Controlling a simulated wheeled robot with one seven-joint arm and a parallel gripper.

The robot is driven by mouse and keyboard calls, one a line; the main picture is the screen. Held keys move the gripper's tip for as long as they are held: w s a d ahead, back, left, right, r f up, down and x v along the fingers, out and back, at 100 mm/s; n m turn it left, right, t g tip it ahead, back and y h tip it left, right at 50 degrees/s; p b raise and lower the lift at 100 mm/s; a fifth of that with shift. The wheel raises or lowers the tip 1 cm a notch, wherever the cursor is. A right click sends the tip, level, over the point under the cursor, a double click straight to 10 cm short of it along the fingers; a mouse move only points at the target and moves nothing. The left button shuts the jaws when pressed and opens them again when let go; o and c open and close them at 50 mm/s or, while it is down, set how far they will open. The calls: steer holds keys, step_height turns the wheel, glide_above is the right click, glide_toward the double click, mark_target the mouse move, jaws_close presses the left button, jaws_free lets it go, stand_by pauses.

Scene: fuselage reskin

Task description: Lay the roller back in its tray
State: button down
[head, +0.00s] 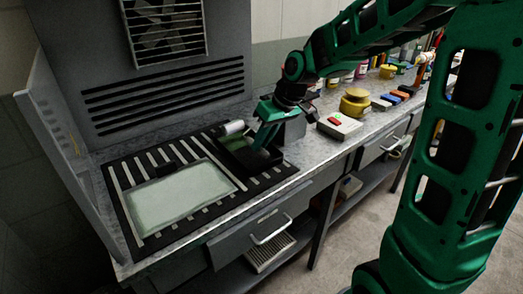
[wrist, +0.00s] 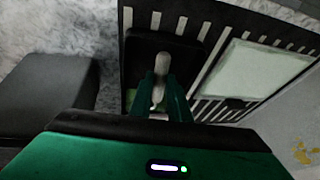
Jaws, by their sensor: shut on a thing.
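My gripper (head: 262,143) points down over the dark tray (head: 277,157), at the right end of the black slatted mat. In the wrist view, my gripper (wrist: 162,82) is shut on the pale, narrow handle of the roller (wrist: 158,92), which runs between the fingers. A white cylinder (head: 232,128), seemingly the roller's sleeve, shows at the tray's back left edge in the head view. The black tray (wrist: 192,32) lies beneath the handle in the wrist view, with some green inside. I cannot tell whether the roller touches the tray floor.
A pale green panel (head: 180,193) lies on the slatted mat (head: 130,210), left of the tray. A grey block (wrist: 40,85) stands beside the tray.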

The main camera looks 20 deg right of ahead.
mark_target(262, 151)
steer(key=shift+f, duration=1.65)
steer(key=c, duration=1.7)
jaws_free()
steer(key=shift+o, duration=0.2)
steer(key=shift+f, duration=0.1)
steer(key=v, duration=1)
steer(key=shift+r, duration=0.4)
steer(key=s+d+f+m+g+h, duration=0.1)
steer(key=s+d+f+m, duration=0.1)
steer(key=s, duration=0.7)
steer(key=s+d+f+m+g+h, duration=0.1)
steer(key=s+d+m, duration=0.4)
steer(key=s, duration=0.5)
steer(key=s+d+f+m+g+h, duration=0.1)
steer(key=s+d+f+m, duration=0.2)
steer(key=s+d, duration=0.4)
steer(key=s+f, duration=0.1)
steer(key=s, duration=0.1)
steer(key=shift+s+d+g, duration=0.2)
steer(key=shift+s+g, duration=0.1)
